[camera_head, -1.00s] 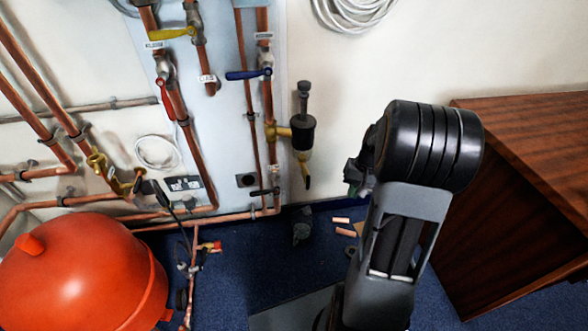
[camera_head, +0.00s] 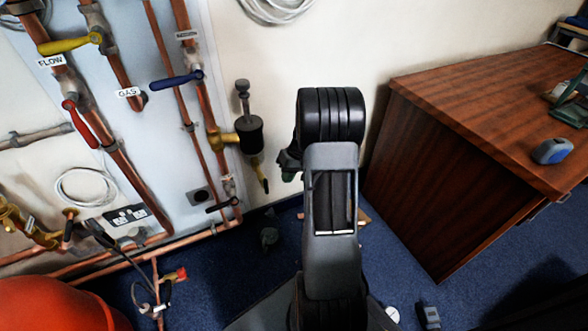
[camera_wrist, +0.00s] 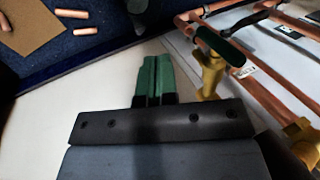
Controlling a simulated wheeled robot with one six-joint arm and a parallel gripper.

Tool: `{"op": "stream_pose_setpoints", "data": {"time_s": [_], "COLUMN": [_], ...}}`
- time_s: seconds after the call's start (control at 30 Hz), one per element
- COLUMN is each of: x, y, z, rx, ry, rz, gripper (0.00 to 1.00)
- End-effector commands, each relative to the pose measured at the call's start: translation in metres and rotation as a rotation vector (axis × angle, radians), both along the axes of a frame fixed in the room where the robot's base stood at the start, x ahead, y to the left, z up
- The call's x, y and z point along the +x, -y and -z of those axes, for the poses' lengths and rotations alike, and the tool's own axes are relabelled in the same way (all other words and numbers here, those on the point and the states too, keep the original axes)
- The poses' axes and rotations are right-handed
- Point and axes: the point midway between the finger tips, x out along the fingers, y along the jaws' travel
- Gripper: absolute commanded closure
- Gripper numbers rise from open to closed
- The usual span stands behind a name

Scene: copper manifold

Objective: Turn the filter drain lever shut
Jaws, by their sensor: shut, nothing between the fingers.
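The filter (camera_head: 250,135) is a black cylinder on a brass side fitting at the right edge of the pipe board. Its brass drain hangs below, with a dark-tipped lever (camera_head: 265,185) slanting down. In the wrist view the brass drain valve (camera_wrist: 211,75) carries a dark handle (camera_wrist: 222,45), just right of my fingertips. My gripper (camera_wrist: 156,58) has its green fingers shut together with nothing between them. A gap shows between the fingers and the lever. In the head view my gripper (camera_head: 288,174) is partly hidden by my wrist, right of the lever.
Other levers are yellow (camera_head: 70,44), red (camera_head: 80,124), blue (camera_head: 176,80) and a low black one (camera_head: 221,204). A wooden desk (camera_head: 450,170) stands right. A red vessel (camera_head: 55,305) is lower left. Copper offcuts (camera_wrist: 72,13) lie on the blue floor.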

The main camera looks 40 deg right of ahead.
Motion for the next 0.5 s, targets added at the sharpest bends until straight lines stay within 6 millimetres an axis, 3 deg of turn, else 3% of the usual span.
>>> {"op": "stream_pose_setpoints", "data": {"time_s": [0.03,0.13,0.3,0.5], "x": [0.000,0.001,0.006,0.009], "y": [-0.004,-0.010,-0.032,-0.044], "z": [0.014,0.028,0.023,0.022], "rx": [0.001,0.002,0.000,-0.001], "ry": [-0.002,-0.003,0.000,0.000], "rz": [-0.002,-0.001,-0.001,0.001], "gripper": [1.00,1.00,1.00,1.00]}}
